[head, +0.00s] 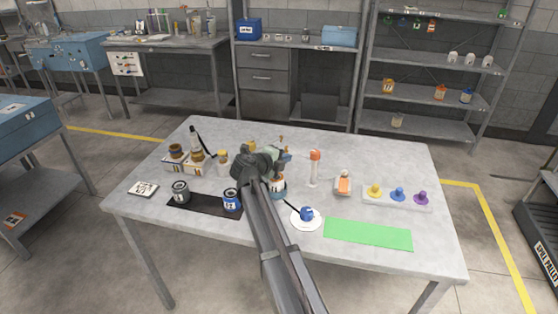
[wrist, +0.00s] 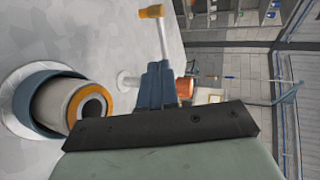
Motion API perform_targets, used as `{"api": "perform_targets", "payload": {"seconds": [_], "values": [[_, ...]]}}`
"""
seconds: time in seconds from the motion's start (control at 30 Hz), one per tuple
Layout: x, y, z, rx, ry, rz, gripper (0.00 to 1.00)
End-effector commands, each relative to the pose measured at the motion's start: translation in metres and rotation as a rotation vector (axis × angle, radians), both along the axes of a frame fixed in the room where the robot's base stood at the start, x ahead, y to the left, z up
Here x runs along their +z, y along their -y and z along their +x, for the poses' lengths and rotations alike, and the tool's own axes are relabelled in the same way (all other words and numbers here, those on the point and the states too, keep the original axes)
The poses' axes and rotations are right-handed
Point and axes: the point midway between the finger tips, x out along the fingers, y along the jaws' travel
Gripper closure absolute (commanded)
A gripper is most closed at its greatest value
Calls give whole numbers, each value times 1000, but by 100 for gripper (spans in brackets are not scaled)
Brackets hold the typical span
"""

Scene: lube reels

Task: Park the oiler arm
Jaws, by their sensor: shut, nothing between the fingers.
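In the head view only a blue part (head: 285,155) shows behind my gripper (head: 268,157).
A white plate (head: 300,222) holds a blue piece. A green mat (head: 367,234) lies front right, a knob tray (head: 380,206) behind it. Cans stand on a black mat (head: 203,207) at left. The right rear table is clear.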

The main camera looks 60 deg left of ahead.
Motion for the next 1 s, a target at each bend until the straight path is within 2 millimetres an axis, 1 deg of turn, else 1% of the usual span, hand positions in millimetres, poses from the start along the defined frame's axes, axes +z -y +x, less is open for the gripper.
{"api": "perform_targets", "payload": {"seconds": [0.03, 0.1, 0.33, 0.5, 0.83, 1.0], "values": [[-3, -4, 9, -2, -1, -1, 100], [-7, -7, 17, -2, -1, -1, 100], [-14, -12, 34, -1, -1, 0, 100], [-16, -13, 38, 0, 0, 1, 100], [-16, -14, 38, -3, 0, 1, 100], [-16, -17, 40, -34, 0, 1, 100]]}}
